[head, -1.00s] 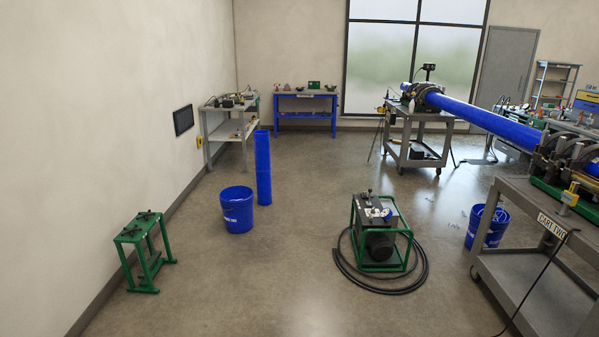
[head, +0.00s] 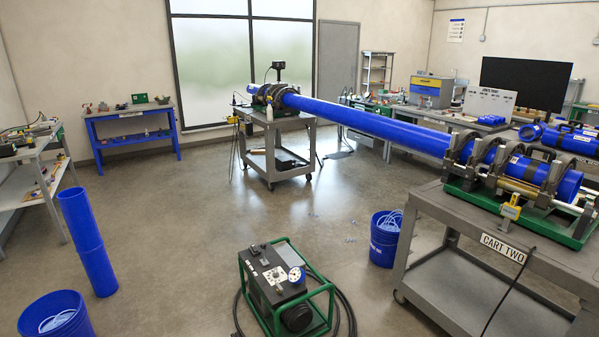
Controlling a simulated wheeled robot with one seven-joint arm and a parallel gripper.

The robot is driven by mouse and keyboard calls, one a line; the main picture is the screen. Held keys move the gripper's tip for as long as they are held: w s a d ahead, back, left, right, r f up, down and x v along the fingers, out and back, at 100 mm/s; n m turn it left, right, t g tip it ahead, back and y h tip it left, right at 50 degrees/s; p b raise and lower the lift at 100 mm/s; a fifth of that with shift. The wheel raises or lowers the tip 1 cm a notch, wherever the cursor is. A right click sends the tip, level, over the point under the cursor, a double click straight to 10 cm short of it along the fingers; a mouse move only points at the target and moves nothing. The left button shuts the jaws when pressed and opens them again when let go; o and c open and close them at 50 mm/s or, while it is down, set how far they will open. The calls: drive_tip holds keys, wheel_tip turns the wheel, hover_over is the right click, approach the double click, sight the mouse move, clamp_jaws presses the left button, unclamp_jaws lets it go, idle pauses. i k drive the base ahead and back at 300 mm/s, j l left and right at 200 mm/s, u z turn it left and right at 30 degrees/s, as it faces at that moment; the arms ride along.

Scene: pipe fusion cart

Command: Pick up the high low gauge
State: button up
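I cannot make out the high low gauge in the head view; the small items on the benches and carts are too small to tell apart. Several small tools lie on the blue workbench (head: 131,112) at the back left. More small items lie on the grey shelf table (head: 38,160) at the left edge. The benches at the back right also hold items I cannot identify. My gripper is not in view.
A long blue pipe (head: 370,123) spans from the far cart (head: 272,160) to cart two (head: 455,208) at right. A green-framed power unit (head: 286,287) with a hose stands front centre. Blue buckets (head: 385,240) and an upright pipe (head: 88,243) stand on the floor.

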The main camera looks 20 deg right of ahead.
sight(510, 211)
drive_tip(key=i+l+z, duration=0.2)
drive_tip(key=i, duration=0.2)
drive_tip(key=i+l+z, duration=0.15)
drive_tip(key=i, duration=0.25)
drive_tip(key=i+l+z, duration=0.2)
drive_tip(key=i, duration=0.2)
drive_tip(key=i+l, duration=0.15)
drive_tip(key=l, duration=0.25)
drive_tip(key=i+l+u, duration=0.1)
drive_tip(key=l, duration=0.3)
drive_tip(key=i+l, duration=0.15)
drive_tip(key=l, duration=0.25)
drive_tip(key=i+l+u, duration=0.15)
drive_tip(key=l, duration=0.7)
drive_tip(key=l+u, duration=0.2)
drive_tip(key=l, duration=0.45)
